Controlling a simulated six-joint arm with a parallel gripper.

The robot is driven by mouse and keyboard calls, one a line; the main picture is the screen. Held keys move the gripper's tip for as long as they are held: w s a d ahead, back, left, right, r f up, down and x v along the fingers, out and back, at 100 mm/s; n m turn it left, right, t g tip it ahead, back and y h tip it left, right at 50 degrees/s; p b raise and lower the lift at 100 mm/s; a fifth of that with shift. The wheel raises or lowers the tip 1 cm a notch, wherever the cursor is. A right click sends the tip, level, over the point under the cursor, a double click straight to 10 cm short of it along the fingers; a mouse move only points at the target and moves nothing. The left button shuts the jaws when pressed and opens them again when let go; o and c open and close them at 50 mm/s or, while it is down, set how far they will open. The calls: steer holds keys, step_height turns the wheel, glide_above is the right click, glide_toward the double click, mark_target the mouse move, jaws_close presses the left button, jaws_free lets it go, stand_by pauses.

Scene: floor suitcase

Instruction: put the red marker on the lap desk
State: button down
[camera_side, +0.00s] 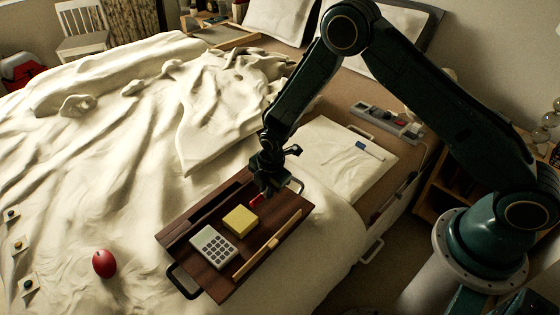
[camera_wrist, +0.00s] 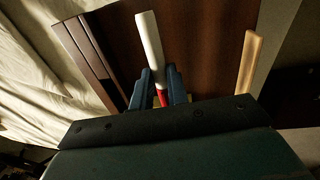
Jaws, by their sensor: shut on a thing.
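The red marker (camera_wrist: 150,42), a white barrel with a red end, is between the fingers of my gripper (camera_wrist: 160,82), which is shut on it. In the side view my gripper (camera_side: 264,186) is over the far end of the lap desk, and a red bit of the marker (camera_side: 256,200) shows beside the fingers. The lap desk (camera_side: 284,206) is a dark wooden board with black handles, lying on the bed; it fills much of the wrist view (camera_wrist: 205,50). I cannot tell whether the marker touches the board.
On the lap desk are a yellow block (camera_side: 240,220), a pale calculator (camera_side: 213,246) and a light wooden stick (camera_side: 262,250). A red ball (camera_side: 104,263) lies on the rumpled bedding. A blue-and-white marker (camera_side: 370,150) lies on a pale surface near an organizer tray (camera_side: 386,122).

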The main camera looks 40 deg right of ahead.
steer(key=shift+f, duration=1.35)
steer(key=shift+f, duration=0.1)
steer(key=c, duration=1.4)
jaws_free()
steer(key=shift+o, duration=0.2)
steer(key=shift+s, duration=0.1)
step_height(320, 180, up, 12)
steer(key=s, duration=0.1)
steer(key=shift+s, duration=0.4)
